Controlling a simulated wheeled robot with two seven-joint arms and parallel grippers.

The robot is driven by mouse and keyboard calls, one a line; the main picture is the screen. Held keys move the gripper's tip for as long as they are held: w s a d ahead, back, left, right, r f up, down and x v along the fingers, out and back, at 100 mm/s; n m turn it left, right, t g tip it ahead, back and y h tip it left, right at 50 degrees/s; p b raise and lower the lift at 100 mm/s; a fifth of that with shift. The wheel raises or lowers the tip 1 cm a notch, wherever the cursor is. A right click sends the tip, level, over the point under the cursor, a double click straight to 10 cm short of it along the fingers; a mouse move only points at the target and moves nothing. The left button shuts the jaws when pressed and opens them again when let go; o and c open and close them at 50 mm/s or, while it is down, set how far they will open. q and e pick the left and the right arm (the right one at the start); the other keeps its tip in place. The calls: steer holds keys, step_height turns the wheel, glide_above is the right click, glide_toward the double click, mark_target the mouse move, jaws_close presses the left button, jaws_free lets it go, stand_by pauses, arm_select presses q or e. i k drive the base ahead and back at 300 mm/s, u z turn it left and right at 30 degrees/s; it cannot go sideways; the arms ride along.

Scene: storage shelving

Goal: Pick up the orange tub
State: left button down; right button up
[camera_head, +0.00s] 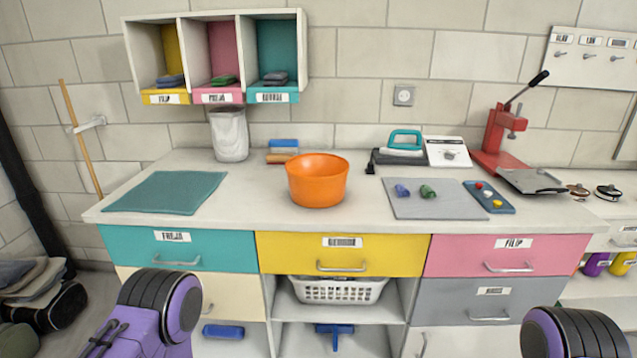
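The orange tub (317,186) stands upright on the white worktop, near the middle of the head view. It is a round, open tub that narrows towards its base, and nothing touches it. Parts of my purple and black arms show at the bottom left and bottom right, in front of the drawers and well short of the tub. Neither of my grippers shows, so their fingers cannot be seen.
A teal mat (166,192) lies left of the tub. A blue-topped brush (284,146) lies behind it, near a white bin (229,134). A grey board (432,203) with small objects lies to the right. Drawers, including a yellow one (290,250), are below.

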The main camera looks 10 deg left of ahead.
mark_target(317, 180)
steer(key=k, duration=0.6)
steer(key=u, duration=0.65)
steer(key=i, duration=1.4)
steer(key=z, duration=0.75)
